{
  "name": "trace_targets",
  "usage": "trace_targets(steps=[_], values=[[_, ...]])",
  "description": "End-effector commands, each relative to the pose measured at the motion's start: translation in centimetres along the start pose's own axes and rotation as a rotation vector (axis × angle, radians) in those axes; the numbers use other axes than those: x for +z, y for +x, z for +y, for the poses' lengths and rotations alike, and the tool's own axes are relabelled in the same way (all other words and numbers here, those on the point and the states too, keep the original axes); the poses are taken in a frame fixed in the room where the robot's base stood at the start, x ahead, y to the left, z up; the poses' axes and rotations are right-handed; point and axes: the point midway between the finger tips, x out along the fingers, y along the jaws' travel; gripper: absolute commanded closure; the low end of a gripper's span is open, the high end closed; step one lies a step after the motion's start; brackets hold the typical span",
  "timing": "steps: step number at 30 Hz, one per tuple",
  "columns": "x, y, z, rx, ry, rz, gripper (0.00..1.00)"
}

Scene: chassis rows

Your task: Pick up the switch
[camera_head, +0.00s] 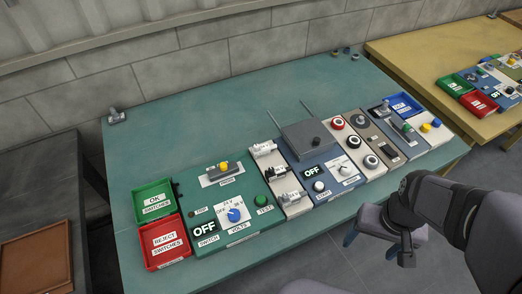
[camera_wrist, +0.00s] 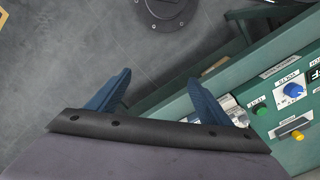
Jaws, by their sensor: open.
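Several small grey-and-white switches sit in a white rack (camera_head: 292,209) on the bench; the far one (camera_head: 264,149), the middle one (camera_head: 275,171) and the near one (camera_head: 290,197) show in the head view. Which of them the task means, I cannot tell. My gripper (camera_head: 405,257) is off the bench's front edge at lower right, away from the rack. In the wrist view my gripper (camera_wrist: 158,84) has its two blue fingers spread, with nothing between them but floor. Part of the rack shows just beyond the right finger.
A green test panel (camera_head: 185,225) with a blue dial (camera_head: 234,215) stands left of the rack, beside a green OK bin (camera_head: 153,200) and a red reject bin (camera_head: 164,242). More panels stand to the right.

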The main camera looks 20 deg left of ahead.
Motion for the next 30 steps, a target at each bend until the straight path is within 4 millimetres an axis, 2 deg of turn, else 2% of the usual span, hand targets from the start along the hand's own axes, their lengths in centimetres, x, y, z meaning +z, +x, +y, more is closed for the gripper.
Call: trace_targets(steps=[5,8,11,14,15,17,18,21,24,27,30], values=[[-2.2,-0.1,-0.9,0.011,-0.017,0.018,0.27],[-5.2,-0.3,-2.5,0.026,-0.038,0.046,0.27],[-9.2,-0.4,-5.3,0.041,-0.064,0.087,0.27],[-13.4,-0.3,-9.6,0.051,-0.094,0.14,0.27],[-14.9,-0.2,-11.6,0.051,-0.103,0.163,0.27],[-16.9,-0.1,-14.9,0.049,-0.118,0.198,0.27],[-18.1,0.0,-17.2,0.046,-0.128,0.223,0.27],[-20.1,0.3,-22.9,0.03,-0.146,0.278,0.27],[-21.1,0.7,-27.9,0.009,-0.16,0.324,0.27],[-21.4,0.9,-31.7,-0.011,-0.168,0.358,0.27],[-21.5,1.1,-34.1,-0.025,-0.171,0.379,0.27]])
